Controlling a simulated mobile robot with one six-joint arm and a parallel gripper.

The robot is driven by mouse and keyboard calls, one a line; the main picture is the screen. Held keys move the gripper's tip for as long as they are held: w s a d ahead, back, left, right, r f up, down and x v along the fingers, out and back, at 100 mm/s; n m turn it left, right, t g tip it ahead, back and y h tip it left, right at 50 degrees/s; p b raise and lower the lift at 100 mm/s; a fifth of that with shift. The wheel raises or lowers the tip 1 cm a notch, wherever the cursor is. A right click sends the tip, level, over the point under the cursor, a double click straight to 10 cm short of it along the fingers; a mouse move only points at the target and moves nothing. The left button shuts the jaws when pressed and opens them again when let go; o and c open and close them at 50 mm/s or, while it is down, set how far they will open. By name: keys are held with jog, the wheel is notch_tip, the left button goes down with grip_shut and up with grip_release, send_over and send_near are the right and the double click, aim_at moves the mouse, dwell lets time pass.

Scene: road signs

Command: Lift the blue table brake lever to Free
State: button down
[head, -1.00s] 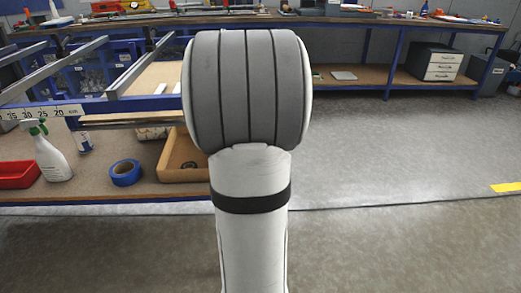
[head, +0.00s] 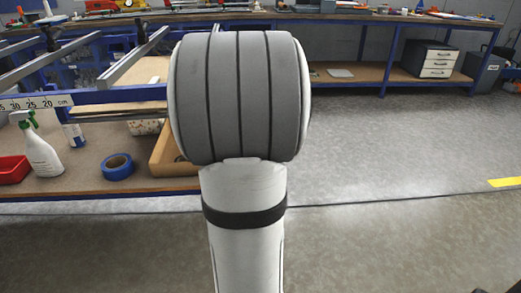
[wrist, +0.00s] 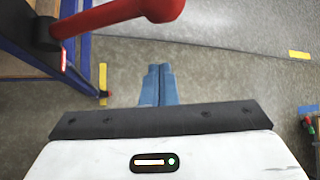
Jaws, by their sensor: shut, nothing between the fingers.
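In the wrist view a thick red lever (wrist: 125,14) with a rounded end runs from a black hub (wrist: 41,34) at the blue frame of a table (wrist: 68,50). No blue lever shows; I cannot read any Free mark. My gripper (wrist: 160,68) has blue fingers pressed together, with nothing between them. In the picture its tips lie below the red lever's rounded end, apart from it, over grey floor. In the head view my arm blocks the middle, and the lever and gripper are not visible there.
A blue-framed table with a scale (head: 35,103) stands at left. Its lower shelf holds a spray bottle (head: 40,150), blue tape (head: 117,167), a red bin (head: 13,169) and a wooden box (head: 167,160). A workbench (head: 400,20) spans the back.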

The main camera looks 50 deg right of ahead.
jog(key=p+v, duration=0.4)
jog(key=v, duration=0.5)
jog(key=shift+s+r+p, duration=0.2)
jog(key=shift+r+p, duration=0.15)
jog(key=shift+r, duration=0.05)
jog(key=shift+r, duration=0.1)
